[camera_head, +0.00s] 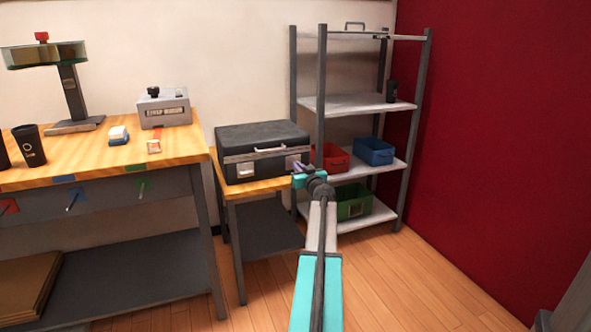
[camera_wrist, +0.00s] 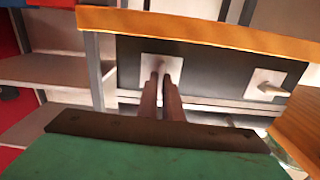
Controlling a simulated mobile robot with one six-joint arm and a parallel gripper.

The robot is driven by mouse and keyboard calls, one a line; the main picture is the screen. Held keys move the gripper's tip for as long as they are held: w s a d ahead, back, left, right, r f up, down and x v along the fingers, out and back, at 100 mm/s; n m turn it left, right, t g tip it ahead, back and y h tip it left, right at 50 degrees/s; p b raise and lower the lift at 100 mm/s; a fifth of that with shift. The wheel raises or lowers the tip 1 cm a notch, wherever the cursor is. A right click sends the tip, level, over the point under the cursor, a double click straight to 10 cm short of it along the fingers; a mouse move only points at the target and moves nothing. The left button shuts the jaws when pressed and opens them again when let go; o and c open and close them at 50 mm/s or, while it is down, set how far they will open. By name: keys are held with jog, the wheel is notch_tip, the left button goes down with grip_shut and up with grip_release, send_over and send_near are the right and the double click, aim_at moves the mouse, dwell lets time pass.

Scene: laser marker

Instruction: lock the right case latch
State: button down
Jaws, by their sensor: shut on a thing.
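The black case (camera_head: 262,138) lies closed on a small wooden-topped table, with a handle on its front. Its right latch (camera_head: 293,160) is at the right end of the front face, partly hidden by my gripper (camera_head: 301,170). In the wrist view, which looks upside down, the right latch plate (camera_wrist: 149,67) is the pale square on the left. My gripper (camera_wrist: 165,76) has its two fingers close together at this plate, shut on the small latch piece, which they mostly hide. The left latch (camera_head: 244,170) is a pale plate; its lever sticks out sideways in the wrist view (camera_wrist: 272,89).
A shelf rack (camera_head: 322,90) stands right of the case, with a red bin (camera_head: 333,160), a blue bin (camera_head: 374,152) and a green bin (camera_head: 354,203). A workbench (camera_head: 100,160) stands to the left. The floor at front right is clear.

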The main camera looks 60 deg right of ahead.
jog(key=shift+w+m+b, duration=0.25)
jog(key=shift+m+b, duration=0.05)
jog(key=shift+b, duration=0.05)
jog(key=m+b, duration=0.2)
jog(key=m, duration=0.1)
jog(key=m+b, duration=0.2)
jog(key=m, duration=0.3)
jog(key=shift+s+d, duration=0.1)
jog(key=m, duration=0.4)
jog(key=m+p, duration=0.1)
jog(key=m, duration=0.4)
jog(key=shift+f, duration=0.1)
dwell(0.4)
jog(key=c, duration=1.9)
grip_release()
jog(key=shift+f, duration=0.15)
